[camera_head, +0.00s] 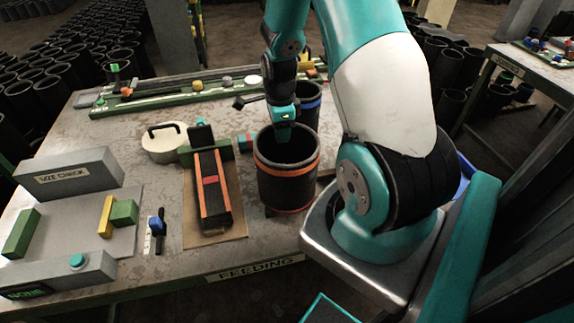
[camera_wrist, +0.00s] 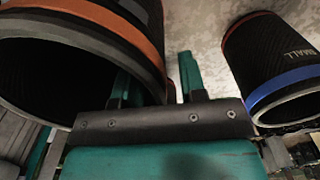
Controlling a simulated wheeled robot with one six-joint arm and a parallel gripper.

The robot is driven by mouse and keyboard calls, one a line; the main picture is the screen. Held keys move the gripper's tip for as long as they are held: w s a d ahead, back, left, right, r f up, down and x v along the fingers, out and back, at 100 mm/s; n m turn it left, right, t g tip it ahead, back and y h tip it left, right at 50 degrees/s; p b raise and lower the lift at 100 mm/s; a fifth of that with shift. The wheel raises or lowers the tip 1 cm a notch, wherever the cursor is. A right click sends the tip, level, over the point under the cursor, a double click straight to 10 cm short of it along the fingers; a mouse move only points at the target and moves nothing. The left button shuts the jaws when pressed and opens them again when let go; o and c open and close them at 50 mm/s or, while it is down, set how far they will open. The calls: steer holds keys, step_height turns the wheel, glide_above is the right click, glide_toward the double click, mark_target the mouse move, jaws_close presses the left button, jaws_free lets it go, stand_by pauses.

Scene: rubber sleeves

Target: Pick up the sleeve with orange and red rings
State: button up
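The sleeve with orange and red rings (camera_head: 287,185) is a black open cylinder standing upright near the front of the table. Its orange ring is near the top and its red ring near the bottom. In the wrist view its rim and orange ring (camera_wrist: 115,22) fill the upper left. My gripper (camera_head: 283,118) points down at the sleeve's mouth. In the wrist view my gripper (camera_wrist: 158,78) has its two fingers apart, one at the sleeve's opening and one outside its wall. A gap shows between the wall and the outer finger. Contact with the inner finger cannot be told.
A black sleeve with a blue ring (camera_head: 308,103) stands close behind; in the wrist view this sleeve (camera_wrist: 268,55) reads "SMALL". Left are an orange-striped black fixture (camera_head: 210,190), a round lidded pot (camera_head: 167,143) and a grey size-check station (camera_head: 68,173). A green rail (camera_head: 150,103) edges the back.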

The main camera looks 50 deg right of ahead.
steer(key=shift+f, duration=0.35)
jaws_close()
steer(key=shift+r, duration=0.1)
stand_by(1.1)
